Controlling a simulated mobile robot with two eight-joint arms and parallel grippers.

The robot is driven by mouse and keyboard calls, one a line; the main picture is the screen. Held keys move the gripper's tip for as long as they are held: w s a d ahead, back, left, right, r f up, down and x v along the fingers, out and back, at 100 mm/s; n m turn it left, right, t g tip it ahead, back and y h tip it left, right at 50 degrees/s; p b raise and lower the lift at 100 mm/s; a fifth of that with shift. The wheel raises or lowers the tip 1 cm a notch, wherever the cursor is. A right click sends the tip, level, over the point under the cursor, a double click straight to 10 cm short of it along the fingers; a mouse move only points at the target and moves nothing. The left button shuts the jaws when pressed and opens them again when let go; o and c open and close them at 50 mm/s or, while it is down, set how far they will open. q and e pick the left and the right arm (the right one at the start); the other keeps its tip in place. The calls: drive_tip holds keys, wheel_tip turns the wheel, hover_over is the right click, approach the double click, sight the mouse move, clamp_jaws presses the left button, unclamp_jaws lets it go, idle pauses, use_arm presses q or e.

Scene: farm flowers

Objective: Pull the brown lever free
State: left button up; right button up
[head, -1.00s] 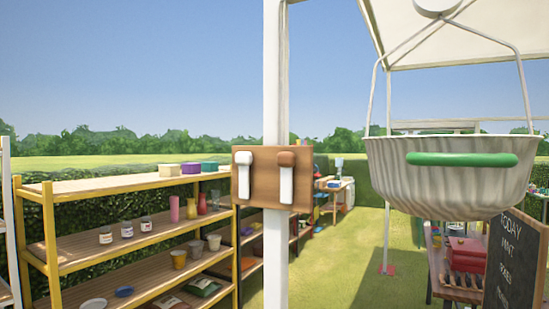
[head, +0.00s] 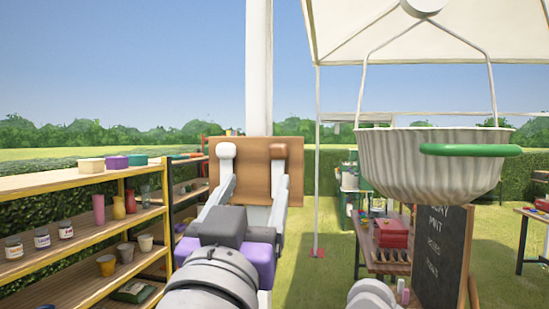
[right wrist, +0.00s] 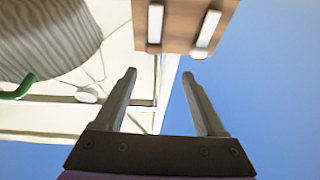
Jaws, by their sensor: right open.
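A brown board (head: 250,165) on a white post carries two levers. The left one has a white knob (head: 226,150); the right one, the brown lever (head: 278,150), has a brown knob. Both white shafts are partly hidden by my gripper in the head view. My right gripper (head: 256,184) is open and empty, in front of the board, one finger towards each lever. In the right wrist view my fingers (right wrist: 160,74) point towards the board (right wrist: 181,12), apart from it; the brown lever (right wrist: 155,22) is on the left there. My left gripper is not in view.
A ribbed white basin (head: 430,170) with a green handle (head: 470,150) hangs to the right of the board. A yellow shelf (head: 70,185) with jars and cups stands on the left. A chalkboard (head: 440,260) and a table with red boxes (head: 391,235) are on the right.

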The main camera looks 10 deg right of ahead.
sight(277, 147)
drive_tip(key=shift+h, duration=0.4)
drive_tip(key=x, duration=0.3)
drive_tip(key=p+x, duration=0.1)
drive_tip(key=x, duration=0.3)
drive_tip(key=d+x, duration=0.1)
drive_tip(key=x, duration=0.2)
drive_tip(key=shift+w+r+p, duration=0.15)
drive_tip(key=shift+r+p, duration=0.05)
drive_tip(key=shift+p, duration=0.1)
drive_tip(key=shift+c, duration=0.3)
clamp_jaws()
idle(0.4)
